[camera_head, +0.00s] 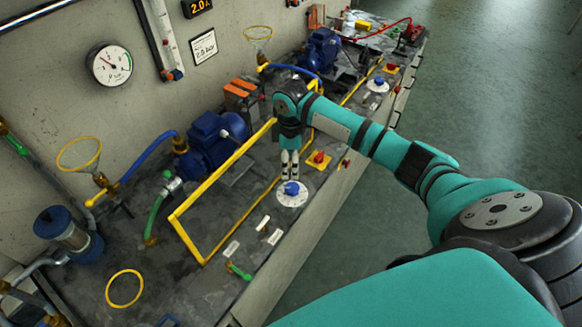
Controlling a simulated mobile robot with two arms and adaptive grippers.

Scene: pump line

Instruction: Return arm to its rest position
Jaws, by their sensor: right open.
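My right arm, teal and black, reaches in from the lower right over the bench. Its gripper (290,166) points down and its fingers are just above or behind the blue knob (292,188) on a round white dial plate. I cannot tell whether the fingers touch the knob. The gripper is open, with a narrow gap between its fingers, and nothing shows in it. My left gripper is not in view.
A yellow frame (187,239) stands on the dark bench left of the gripper. A red button (319,157) on a yellow plate is close on its right. Blue pumps (209,146) line the wall behind. The green floor (480,80) to the right is clear.

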